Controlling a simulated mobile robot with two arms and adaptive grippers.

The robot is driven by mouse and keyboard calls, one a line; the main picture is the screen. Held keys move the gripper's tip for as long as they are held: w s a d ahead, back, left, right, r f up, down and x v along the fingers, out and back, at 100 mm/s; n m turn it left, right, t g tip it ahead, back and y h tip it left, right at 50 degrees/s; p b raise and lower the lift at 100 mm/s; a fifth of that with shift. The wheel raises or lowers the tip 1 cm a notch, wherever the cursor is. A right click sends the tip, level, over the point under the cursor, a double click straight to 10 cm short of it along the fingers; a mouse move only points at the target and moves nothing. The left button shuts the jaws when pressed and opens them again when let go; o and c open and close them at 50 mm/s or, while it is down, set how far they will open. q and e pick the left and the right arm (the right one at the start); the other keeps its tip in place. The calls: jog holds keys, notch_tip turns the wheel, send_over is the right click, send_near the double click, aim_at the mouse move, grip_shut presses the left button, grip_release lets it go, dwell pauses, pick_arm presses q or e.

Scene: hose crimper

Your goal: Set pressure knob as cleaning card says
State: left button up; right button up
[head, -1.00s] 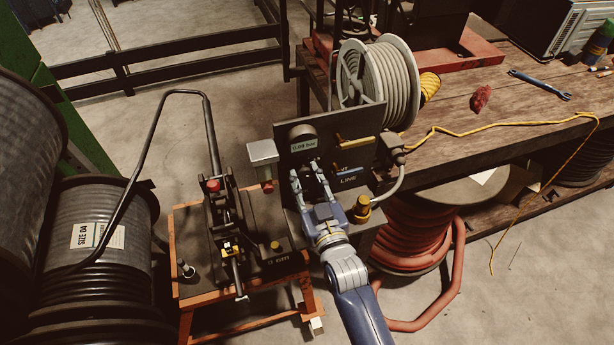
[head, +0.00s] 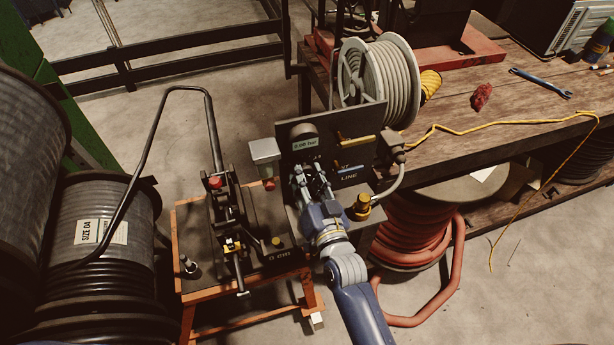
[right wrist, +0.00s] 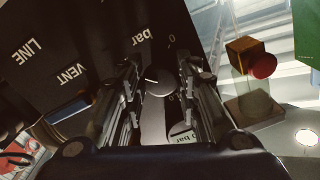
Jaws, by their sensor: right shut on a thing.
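In the head view my right gripper (head: 311,174) is at the front of the dark control panel (head: 359,116) and hides the knob. Above it a round gauge (head: 304,142) has a label that appears to read 0.00 bar. I cannot make out a cleaning card. My left gripper is not in view.
A yellow lever (head: 356,139) and a blue lever (head: 347,169) sit on the panel, right of my gripper. A box with a red button (head: 269,184) stands close on the left. The crimper handle (head: 213,130) rises further left. The workbench (head: 520,122) is at right.

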jog(key=o, duration=1)
jog(key=shift+o, duration=0.2)
jog(key=shift+s, duration=0.1)
jog(key=v, duration=1.2)
